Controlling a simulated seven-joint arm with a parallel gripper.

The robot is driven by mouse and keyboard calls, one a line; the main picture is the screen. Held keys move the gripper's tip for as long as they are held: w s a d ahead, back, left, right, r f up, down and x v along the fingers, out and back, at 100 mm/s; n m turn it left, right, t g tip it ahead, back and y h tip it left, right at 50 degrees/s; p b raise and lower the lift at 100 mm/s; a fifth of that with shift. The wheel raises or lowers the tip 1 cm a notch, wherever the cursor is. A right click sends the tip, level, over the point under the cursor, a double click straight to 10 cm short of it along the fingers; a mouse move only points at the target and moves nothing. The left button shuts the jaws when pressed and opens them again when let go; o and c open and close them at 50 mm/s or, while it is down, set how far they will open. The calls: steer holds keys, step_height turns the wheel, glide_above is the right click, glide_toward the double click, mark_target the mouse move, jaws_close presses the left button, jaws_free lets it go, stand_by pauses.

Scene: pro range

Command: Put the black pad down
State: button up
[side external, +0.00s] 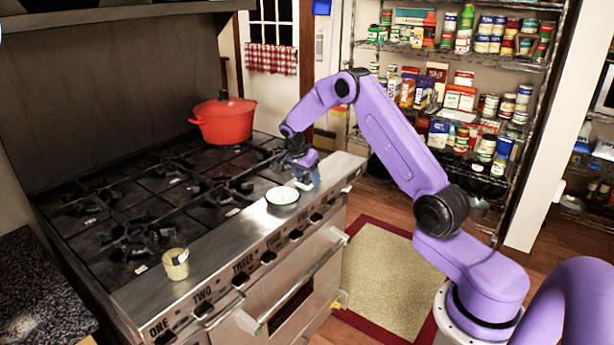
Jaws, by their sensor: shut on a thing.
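My gripper (303,182) points down over the steel front ledge of the stove (225,238), near its right end. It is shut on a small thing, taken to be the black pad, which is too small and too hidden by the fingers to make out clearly. A round dark dish or tin with a pale top (282,196) is just left of the fingertips. I cannot tell whether the fingers touch it.
A red lidded pot (224,119) stands on the back burners. A small yellowish jar (176,264) stands at the ledge's left end. The ledge between jar and round dish is clear. Knobs line its front. Stocked shelves (450,100) stand behind, and a rug (380,280) lies on the floor.

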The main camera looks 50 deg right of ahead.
steer(key=shift+f, duration=0.15)
steer(key=o, duration=1)
steer(key=v, duration=1.1)
steer(key=s+a+r+n+y, duration=0.1)
steer(key=s+a+n, duration=0.35)
steer(key=a, duration=0.25)
steer(key=s+a+r+n+t+y, duration=0.1)
steer(key=s+a+r+n, duration=0.1)
steer(key=s+a+n, duration=0.45)
steer(key=s+a+r+n+y, duration=0.1)
steer(key=s+a+n, duration=0.15)
steer(key=a, duration=0.65)
steer(key=s+a+n, duration=0.1)
steer(key=s+n, duration=0.4)
steer(key=s, duration=0.4)
steer(key=s+a+f+n+y, duration=0.1)
steer(key=s+n, duration=0.5)
steer(key=s, duration=0.2)
steer(key=s+f+n+y, duration=0.1)
steer(key=s+n, duration=0.5)
steer(key=s, duration=0.3)
steer(key=shift+s+a+f+g, duration=0.25)
steer(key=shift+s+a+g, duration=0.1)
steer(key=shift+a+g, duration=0.05)
